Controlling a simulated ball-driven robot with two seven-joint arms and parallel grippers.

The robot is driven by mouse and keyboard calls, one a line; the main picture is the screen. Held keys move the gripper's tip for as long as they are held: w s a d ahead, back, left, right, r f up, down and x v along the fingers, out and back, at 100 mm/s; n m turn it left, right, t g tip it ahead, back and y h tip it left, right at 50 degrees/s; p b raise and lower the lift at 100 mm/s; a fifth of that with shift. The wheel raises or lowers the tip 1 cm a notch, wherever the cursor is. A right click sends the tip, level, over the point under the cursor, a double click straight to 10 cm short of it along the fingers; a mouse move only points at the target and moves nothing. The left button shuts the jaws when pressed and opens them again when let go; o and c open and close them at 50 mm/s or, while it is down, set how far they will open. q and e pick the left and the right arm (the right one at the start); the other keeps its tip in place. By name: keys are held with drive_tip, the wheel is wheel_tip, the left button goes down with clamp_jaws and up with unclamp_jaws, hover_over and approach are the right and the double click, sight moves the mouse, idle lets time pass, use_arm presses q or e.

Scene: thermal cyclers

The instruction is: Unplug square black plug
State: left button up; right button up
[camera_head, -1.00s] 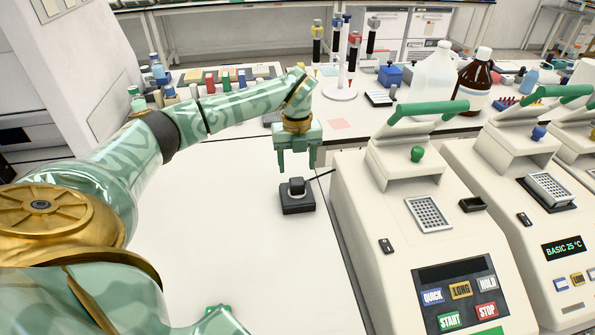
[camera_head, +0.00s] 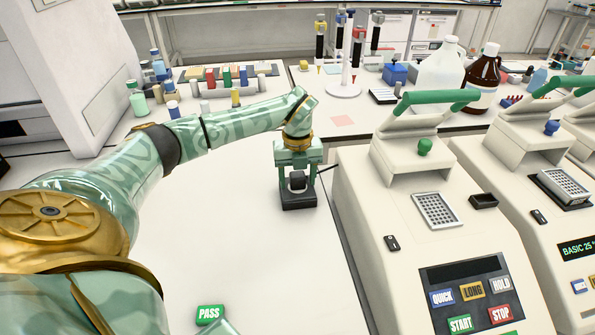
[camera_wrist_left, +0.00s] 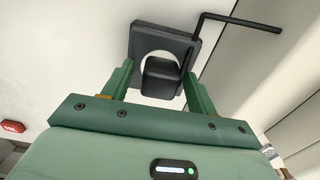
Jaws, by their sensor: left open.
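The square black plug (camera_head: 298,181) sits in a black socket base (camera_head: 298,201) on the white table, left of the nearest thermal cycler. My left gripper (camera_head: 298,183) is at the plug, with one finger on either side. In the left wrist view the plug (camera_wrist_left: 161,77) lies between the open fingers (camera_wrist_left: 158,85), in front of the base (camera_wrist_left: 193,30) with its pale round recess. I cannot tell whether a finger touches the plug. My right gripper is not clearly visible.
The nearest thermal cycler (camera_head: 380,210) with a green-handled lid stands close on the right. More cyclers stand beyond it. A green PASS button (camera_head: 210,314) lies at the table's front. Bottles and a pipette stand (camera_head: 344,89) are at the back. The table left of the base is clear.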

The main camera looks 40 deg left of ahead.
sight(298, 174)
use_arm(q)
drive_tip(key=shift+p, duration=0.35)
idle(0.8)
drive_tip(key=shift+p, duration=0.3)
clamp_jaws()
drive_tip(key=shift+r+p, duration=1)
drive_tip(key=shift+r, duration=0.15)
drive_tip(key=shift+r+p, duration=1.7)
drive_tip(key=shift+r, duration=0.2)
